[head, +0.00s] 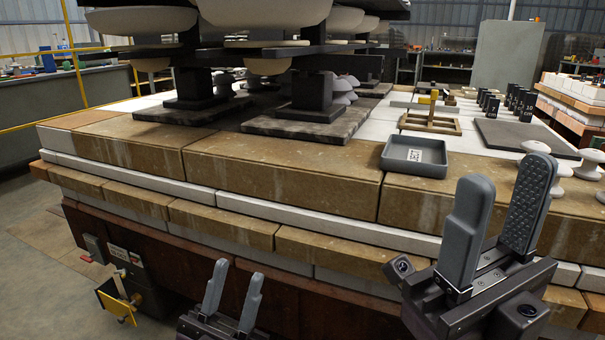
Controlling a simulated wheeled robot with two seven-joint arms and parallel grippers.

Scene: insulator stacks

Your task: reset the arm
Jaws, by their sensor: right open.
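My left gripper (233,292) is low in front of the brick-edged bench (280,170), below its top edge. Its two grey fingers stand apart with nothing between them. My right gripper (498,222) is larger in view at the lower right, in front of the bench's right part. Its fingers point up, are spread apart and hold nothing. Neither gripper appears to hold or touch anything on the bench. Most of both arms is outside the view.
A grey tray with a white label (415,156) sits near the bench edge. Dark stands carrying pale insulator discs (265,14) rise at upper left. White insulators (590,165) stand at right beside a dark plate (525,138). A wooden frame (431,122) lies behind the tray.

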